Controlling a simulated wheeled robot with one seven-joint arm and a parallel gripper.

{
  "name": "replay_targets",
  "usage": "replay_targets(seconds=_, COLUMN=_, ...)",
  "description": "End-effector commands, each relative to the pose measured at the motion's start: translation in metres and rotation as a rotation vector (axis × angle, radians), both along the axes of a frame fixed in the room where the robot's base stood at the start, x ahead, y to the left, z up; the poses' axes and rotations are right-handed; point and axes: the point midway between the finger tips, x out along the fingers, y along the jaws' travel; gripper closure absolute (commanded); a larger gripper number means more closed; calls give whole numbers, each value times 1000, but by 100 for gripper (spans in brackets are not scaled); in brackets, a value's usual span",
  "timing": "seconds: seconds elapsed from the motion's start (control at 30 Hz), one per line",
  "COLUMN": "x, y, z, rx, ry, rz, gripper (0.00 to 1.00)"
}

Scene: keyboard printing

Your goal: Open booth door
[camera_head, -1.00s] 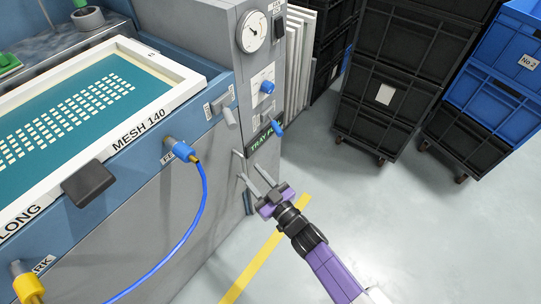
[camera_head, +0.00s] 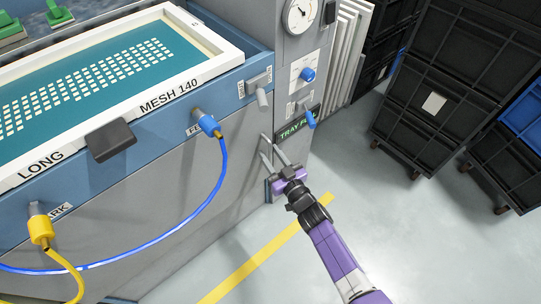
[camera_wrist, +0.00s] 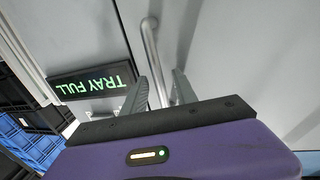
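A silver bar handle (camera_wrist: 150,55) stands out from a grey panel (camera_wrist: 200,45) in the wrist view, its end bent into the panel. I take this panel to be the booth door; its edges are not all in view. My gripper (camera_wrist: 161,92) is open, with one finger on each side of the bar in the picture. I cannot tell whether either finger touches it. In the head view my gripper (camera_head: 271,156) is at the grey machine side, below the green "TRAY FULL" sign (camera_head: 296,126). The handle is small there, close to the fingertips.
A framed screen (camera_head: 95,85) marked "MESH 140" lies on the machine at left. A blue hose (camera_head: 222,165) and a yellow hose (camera_head: 62,262) hang from its front. Black crates on casters (camera_head: 430,100) stand at right. The floor (camera_head: 390,215) between is clear.

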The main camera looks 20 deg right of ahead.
Motion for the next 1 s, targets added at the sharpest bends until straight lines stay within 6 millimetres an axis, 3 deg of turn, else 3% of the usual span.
replay_targets(seconds=0.27, x=2, y=0, z=1, rx=0, ry=0, rz=0, gripper=66)
replay_targets(seconds=0.47, x=2, y=0, z=1, rx=0, ry=0, rz=0, gripper=100)
replay_targets(seconds=1.0, x=2, y=0, z=0, rx=0, ry=0, rz=0, gripper=100)
